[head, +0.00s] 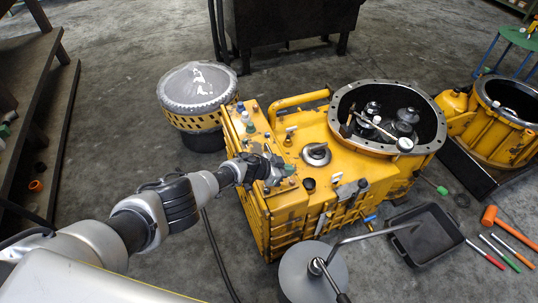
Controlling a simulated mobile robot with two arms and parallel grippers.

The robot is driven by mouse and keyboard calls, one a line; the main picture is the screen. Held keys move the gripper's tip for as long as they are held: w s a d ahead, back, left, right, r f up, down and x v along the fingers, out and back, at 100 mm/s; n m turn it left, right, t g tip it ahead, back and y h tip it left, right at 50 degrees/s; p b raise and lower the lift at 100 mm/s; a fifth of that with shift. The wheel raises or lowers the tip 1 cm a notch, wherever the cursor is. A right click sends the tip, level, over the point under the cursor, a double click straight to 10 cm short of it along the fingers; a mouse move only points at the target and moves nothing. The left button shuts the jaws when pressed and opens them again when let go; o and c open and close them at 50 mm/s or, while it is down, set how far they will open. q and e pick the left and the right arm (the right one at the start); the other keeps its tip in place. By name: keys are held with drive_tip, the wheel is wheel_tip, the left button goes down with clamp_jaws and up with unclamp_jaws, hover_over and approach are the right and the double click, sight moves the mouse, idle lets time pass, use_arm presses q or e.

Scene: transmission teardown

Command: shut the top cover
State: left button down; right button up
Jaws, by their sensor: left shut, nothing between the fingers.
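The yellow transmission housing (349,171) stands in the middle of the head view. Its large round flanged opening (334,112) is uncovered, with dark parts and light-handled tools showing inside. A small round grey cap (316,154) sits on its top left of the opening. I cannot tell for sure which part is the top cover. My left gripper (278,166) is shut and empty, over the left part of the housing's top, close to small fittings there. Whether it touches them is unclear. My right gripper is not in view.
A grey-topped yellow drum (196,88) stands behind left. A grey disc (300,276) with a bent rod is at the front. A black tray (425,236), an orange mallet (490,216) and several hand tools lie at right. A second yellow housing (497,135) stands far right.

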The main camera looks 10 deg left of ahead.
use_arm(q)
drive_tip(key=s+a+r+p, duration=0.4)
drive_tip(key=a+r+p, duration=0.2)
drive_tip(key=r, duration=0.1)
drive_tip(key=shift+r+p, duration=0.35)
drive_tip(key=shift+p, duration=0.05)
drive_tip(key=shift+f, duration=0.1)
drive_tip(key=s+a+f+n+t+y, duration=0.1)
drive_tip(key=s+a+f+n+y, duration=0.15)
drive_tip(key=s+f, duration=0.65)
drive_tip(key=s+a+f+n+t+y, duration=0.15)
drive_tip(key=s+f+n+y, duration=0.25)
drive_tip(key=s+f, duration=0.6)
drive_tip(key=s+a+f+g+y, duration=0.1)
drive_tip(key=s+a+f+g, duration=0.1)
drive_tip(key=s, duration=0.8)
drive_tip(key=s+a+f+n+g+y, duration=0.1)
drive_tip(key=s+f+g, duration=0.2)
drive_tip(key=s, duration=0.8)
drive_tip(key=s+a+f+n+g+y, duration=0.1)
drive_tip(key=s+a+f+g, duration=0.1)
drive_tip(key=s, duration=0.9)
wheel_tip(320, 180, down, 3)
drive_tip(key=shift+s+a+r+g, duration=0.2)
drive_tip(key=shift+a+g, duration=0.1)
drive_tip(key=shift+g, duration=0.25)
